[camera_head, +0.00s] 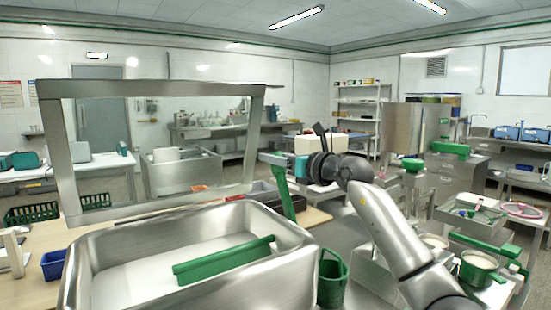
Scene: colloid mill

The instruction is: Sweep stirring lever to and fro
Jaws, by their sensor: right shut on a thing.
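The green stirring lever (285,193) stands upright with a slight tilt at the right side of the steel basin. Its top end is at my right gripper (275,160), which comes in from the right. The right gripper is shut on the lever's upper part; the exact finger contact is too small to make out. A long green bar (225,261) lies across the inside of the basin (90,245), above a pale surface. The lever's lower end is hidden behind the basin's rim. My left gripper is not in view.
A steel frame (151,90) rises behind the basin. A green bucket (332,280) stands right of the basin, below my right arm. A blue bin (54,264) sits at the left. Steel equipment with green parts (481,267) crowds the right. Open air surrounds the lever's top.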

